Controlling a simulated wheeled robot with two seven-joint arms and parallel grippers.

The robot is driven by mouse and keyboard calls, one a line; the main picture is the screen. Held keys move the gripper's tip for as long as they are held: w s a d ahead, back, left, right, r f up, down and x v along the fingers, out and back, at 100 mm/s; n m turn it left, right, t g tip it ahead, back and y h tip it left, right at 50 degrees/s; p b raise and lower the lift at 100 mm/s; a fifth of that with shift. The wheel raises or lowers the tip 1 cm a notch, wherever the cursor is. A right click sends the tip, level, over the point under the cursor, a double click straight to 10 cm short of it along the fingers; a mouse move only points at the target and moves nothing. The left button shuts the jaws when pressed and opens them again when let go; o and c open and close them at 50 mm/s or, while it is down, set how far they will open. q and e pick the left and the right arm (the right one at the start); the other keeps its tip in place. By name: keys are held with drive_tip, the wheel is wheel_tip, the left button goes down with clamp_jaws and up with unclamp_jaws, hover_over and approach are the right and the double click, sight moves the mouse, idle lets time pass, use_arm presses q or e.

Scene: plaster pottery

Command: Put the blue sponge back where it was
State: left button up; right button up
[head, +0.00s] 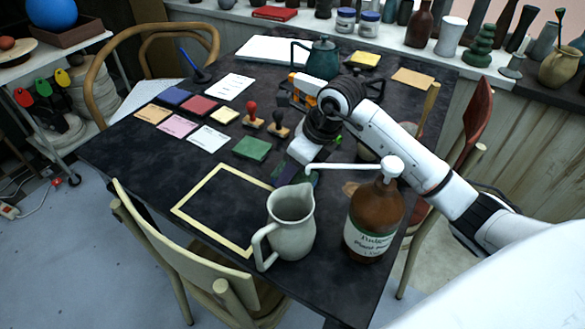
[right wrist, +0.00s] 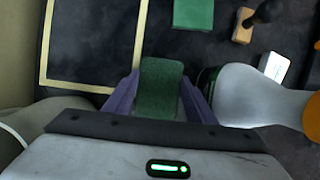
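My right gripper (right wrist: 160,92) has purple fingers, one on each side of a sponge (right wrist: 160,95), and appears shut on it. The sponge's upward face is dark green and rough in the right wrist view. In the head view my right gripper (head: 301,172) is low over the dark table, beside the white jug, and the sponge is mostly hidden; only a small green-blue patch shows. I cannot tell whether the sponge touches the table. My left gripper is not in view.
A pale tape outline (head: 185,211) marks empty table left of the gripper. A white jug (head: 291,225) and a brown pump bottle (head: 374,215) stand close in front. A green block (head: 252,148) and stamps (head: 279,126) lie behind. A teapot (head: 322,62) stands farther back.

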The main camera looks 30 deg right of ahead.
drive_tip(key=o, duration=0.4)
drive_tip(key=shift+c, duration=0.2)
drive_tip(key=shift+r, duration=0.15)
drive_tip(key=v, duration=1.2)
drive_tip(key=shift+p, duration=0.35)
drive_tip(key=shift+d, duration=0.1)
